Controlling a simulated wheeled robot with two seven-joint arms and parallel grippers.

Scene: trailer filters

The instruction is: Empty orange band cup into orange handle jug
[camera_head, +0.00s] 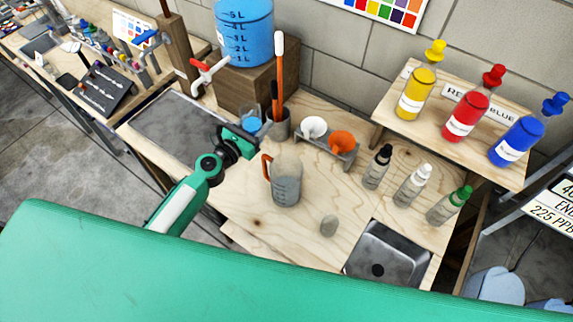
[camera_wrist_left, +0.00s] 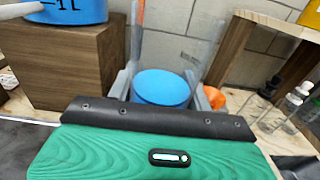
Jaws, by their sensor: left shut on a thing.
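My left gripper (camera_head: 246,135) is shut on a clear cup (camera_head: 251,119) that holds blue liquid, left of the jug and above the bench. In the left wrist view the blue liquid of the cup (camera_wrist_left: 162,87) shows between the two grey fingers of the gripper (camera_wrist_left: 160,98). An orange band on the cup cannot be made out. The orange handle jug (camera_head: 286,184) stands upright on the bench, right of and nearer than the cup, its handle to the left. It looks grey and clear, with no coloured liquid seen. My right gripper is not in view.
A blue tank (camera_head: 244,35) with a red-handled tap stands on a wooden block (camera_head: 256,85). A grey holder (camera_head: 279,124) with tall tools is close behind the cup. White and orange funnels (camera_head: 341,140) sit in a rack. Bottles (camera_head: 376,168) and a sink (camera_head: 388,255) are to the right.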

